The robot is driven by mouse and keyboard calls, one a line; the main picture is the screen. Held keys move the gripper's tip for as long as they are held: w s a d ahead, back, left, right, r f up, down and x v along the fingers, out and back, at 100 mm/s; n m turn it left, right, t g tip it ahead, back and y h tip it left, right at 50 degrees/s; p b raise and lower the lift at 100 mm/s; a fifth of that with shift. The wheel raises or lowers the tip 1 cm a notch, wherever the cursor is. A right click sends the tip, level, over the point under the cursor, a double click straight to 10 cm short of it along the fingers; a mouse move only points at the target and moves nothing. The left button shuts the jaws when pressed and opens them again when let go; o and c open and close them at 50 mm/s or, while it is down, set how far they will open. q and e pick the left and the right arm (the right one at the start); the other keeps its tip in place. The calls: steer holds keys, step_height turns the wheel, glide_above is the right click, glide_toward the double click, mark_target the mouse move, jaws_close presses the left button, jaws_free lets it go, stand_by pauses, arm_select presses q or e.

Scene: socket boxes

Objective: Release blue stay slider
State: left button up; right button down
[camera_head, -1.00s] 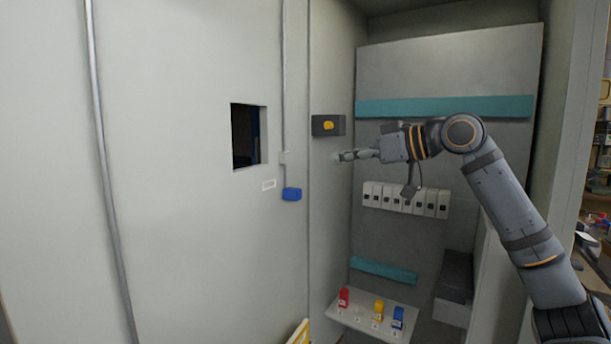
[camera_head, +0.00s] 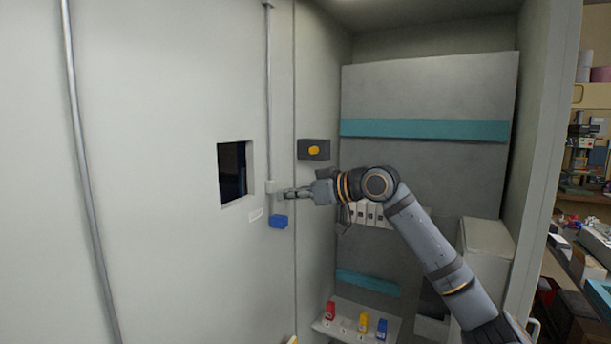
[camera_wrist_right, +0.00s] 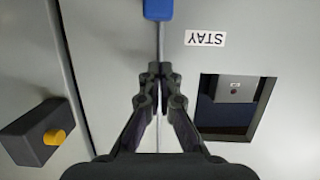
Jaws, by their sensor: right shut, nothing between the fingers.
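The blue stay slider (camera_head: 278,221) sits at the lower end of a thin vertical rod (camera_head: 269,100) on the grey door panel. It also shows at the top edge of the right wrist view (camera_wrist_right: 158,9), beside a label reading STAY (camera_wrist_right: 205,38), which appears upside down there. My right gripper (camera_head: 284,194) is shut and empty, a little above the slider in the head view. In the wrist view its fingertips (camera_wrist_right: 160,70) lie over the rod line, apart from the slider in the picture. Whether they touch the rod I cannot tell. My left gripper is not in view.
A dark box with a yellow knob (camera_head: 314,150) is right of the rod. A square window (camera_head: 234,172) opens in the panel to the left. Inside the cabinet are white switches (camera_head: 372,213) and a shelf with red, yellow and blue pieces (camera_head: 362,321).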

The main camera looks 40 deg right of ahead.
mark_target(286, 225)
steer(key=f, duration=0.2)
steer(key=f+b, duration=0.1)
steer(key=f, duration=0.1)
steer(key=shift+s+d, duration=0.2)
steer(key=shift+w+a, duration=0.1)
step_height(286, 225, down, 4)
steer(key=b, duration=0.4)
steer(key=shift+r, duration=0.25)
